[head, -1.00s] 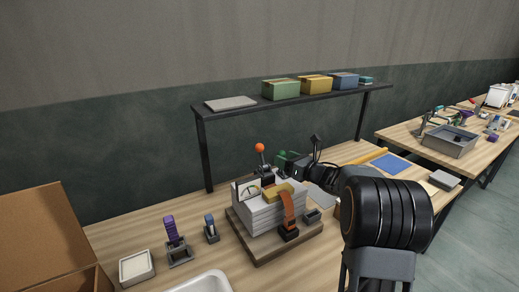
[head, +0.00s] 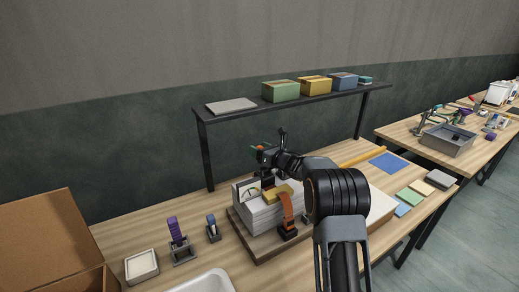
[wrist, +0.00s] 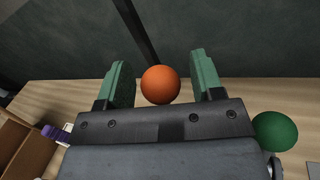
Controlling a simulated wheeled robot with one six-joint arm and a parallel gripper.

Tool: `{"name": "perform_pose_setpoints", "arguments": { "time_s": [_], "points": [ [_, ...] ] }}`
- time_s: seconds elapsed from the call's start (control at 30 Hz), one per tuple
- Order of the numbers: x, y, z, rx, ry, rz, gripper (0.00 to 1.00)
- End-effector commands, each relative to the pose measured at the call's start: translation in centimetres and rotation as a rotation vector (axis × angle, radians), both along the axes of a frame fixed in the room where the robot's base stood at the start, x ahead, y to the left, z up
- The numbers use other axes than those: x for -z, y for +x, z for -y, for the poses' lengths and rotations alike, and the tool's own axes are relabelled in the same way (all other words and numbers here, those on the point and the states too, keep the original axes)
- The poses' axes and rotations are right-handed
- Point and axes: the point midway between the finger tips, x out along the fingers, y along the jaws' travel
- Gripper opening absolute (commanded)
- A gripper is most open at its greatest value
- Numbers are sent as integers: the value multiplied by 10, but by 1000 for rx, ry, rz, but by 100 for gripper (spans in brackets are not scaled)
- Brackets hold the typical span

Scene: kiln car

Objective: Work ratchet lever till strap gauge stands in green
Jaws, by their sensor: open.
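The ratchet lever's orange ball knob (wrist: 160,85) sits between the two green fingers of my gripper (wrist: 161,78) in the wrist view, with a gap on each side. My gripper (head: 262,149) is open and mostly covers the knob in the head view. The dark ratchet base (head: 267,181) is below it, on top of a pale layered stack (head: 262,214). An orange strap (head: 287,210) runs down the stack's front to a black anchor. A small white dial gauge (head: 252,193) faces front at the stack's left; its needle is too small to read.
A green ball (wrist: 274,132) is right of my gripper in the wrist view. A shelf (head: 290,101) with boxes stands behind. Purple-handled (head: 174,232) and blue-handled (head: 211,224) items stand left on the bench. A cardboard box (head: 48,232) is at far left.

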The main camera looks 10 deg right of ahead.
Motion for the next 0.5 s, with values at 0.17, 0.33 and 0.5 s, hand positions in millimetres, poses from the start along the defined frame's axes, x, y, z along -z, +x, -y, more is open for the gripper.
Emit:
{"name": "perform_pose_setpoints", "arguments": {
  "time_s": [0.17, 0.33, 0.5],
  "points": [
    [0, 0, 0, 0, 0, 0, 61],
    [0, 0, 0, 0, 0, 0, 48],
    [0, 0, 0, 0, 0, 0, 32]
  ]
}}
